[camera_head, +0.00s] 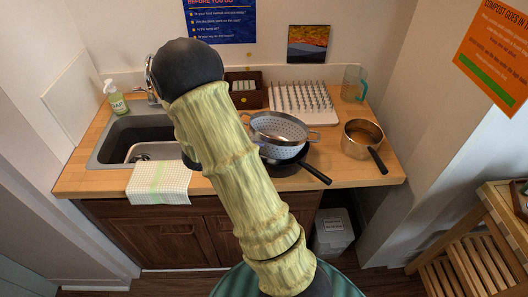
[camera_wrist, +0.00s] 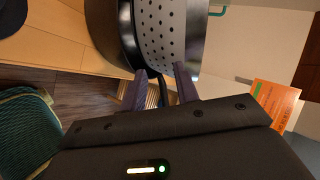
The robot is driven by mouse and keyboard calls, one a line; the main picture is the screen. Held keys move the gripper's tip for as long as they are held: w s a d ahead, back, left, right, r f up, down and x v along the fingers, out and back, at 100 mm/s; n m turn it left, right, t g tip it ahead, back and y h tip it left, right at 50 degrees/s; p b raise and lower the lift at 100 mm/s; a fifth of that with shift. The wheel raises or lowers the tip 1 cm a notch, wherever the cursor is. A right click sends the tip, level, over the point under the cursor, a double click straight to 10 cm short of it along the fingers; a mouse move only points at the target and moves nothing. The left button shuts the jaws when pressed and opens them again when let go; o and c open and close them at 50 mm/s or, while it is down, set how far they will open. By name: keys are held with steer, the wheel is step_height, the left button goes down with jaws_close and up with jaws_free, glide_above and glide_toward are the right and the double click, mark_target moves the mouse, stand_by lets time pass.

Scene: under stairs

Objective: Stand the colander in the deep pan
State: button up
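The colander (camera_head: 290,127) is pale grey with many holes and sits tilted over the black frying pan (camera_head: 284,168) on the counter. The deep pan (camera_head: 361,148), metal with a dark handle, stands to its right and looks empty. In the head view my gripper is hidden behind my arm. In the wrist view my gripper (camera_wrist: 161,72) has its two fingers apart, with the tips close to the colander (camera_wrist: 162,38). I cannot tell whether they touch it. A dark strip shows behind the gap, and I see nothing gripped.
A sink (camera_head: 125,140) with a draped towel (camera_head: 160,183) lies left. A spiked drying rack (camera_head: 302,100), a brown box (camera_head: 245,95) and a clear jug (camera_head: 353,83) stand behind. The frying pan's handle (camera_head: 316,173) points to the front right edge.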

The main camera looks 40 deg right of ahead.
steer(key=v, duration=0.6)
steer(key=shift+a+b, duration=0.25)
steer(key=shift+b, duration=0.05)
steer(key=shift+r, duration=0.1)
steer(key=w+a+r+n+t+y, duration=0.3)
steer(key=w+a+n+t+y, duration=0.45)
steer(key=n, duration=0.85)
steer(key=s+a+n+g+y, duration=0.2)
steer(key=s+n, duration=0.6)
steer(key=s, duration=0.1)
steer(key=s+a+n+g+y, duration=0.2)
steer(key=s+n+g, duration=0.1)
steer(key=s+n, duration=0.5)
steer(key=shift+s+a+f+n+g, duration=0.2)
steer(key=shift+s+f+n+g, duration=0.2)
steer(key=shift+s, duration=0.45)
